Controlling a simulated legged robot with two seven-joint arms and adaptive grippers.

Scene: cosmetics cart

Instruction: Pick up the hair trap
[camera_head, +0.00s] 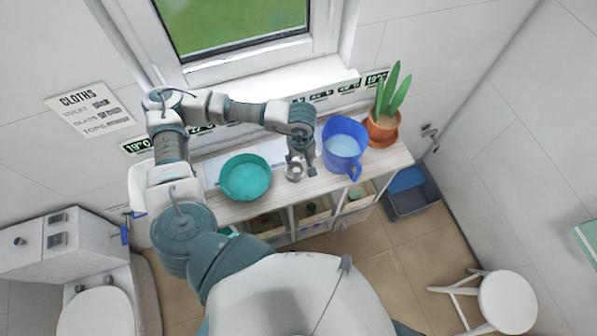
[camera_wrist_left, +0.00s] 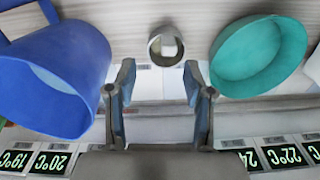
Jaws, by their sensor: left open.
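The hair trap looks to be the small round metal cup (camera_head: 294,173) on the cart top, between the teal bowl and the blue jug. It also shows in the left wrist view (camera_wrist_left: 167,46), upright, with a pale piece inside. My left gripper (camera_head: 303,165) hangs over the cart top beside the cup. In the left wrist view its two fingers (camera_wrist_left: 158,82) are apart with nothing between them. The cup stands just beyond the fingertips, roughly in line with the gap. My right gripper is not seen.
The teal bowl (camera_head: 246,182) stands left of the cup. The blue jug (camera_head: 342,150) stands close on the right, with a potted plant (camera_head: 383,127) beyond. The window wall and number displays (camera_wrist_left: 270,157) lie behind. A white stool (camera_head: 506,302) stands lower right.

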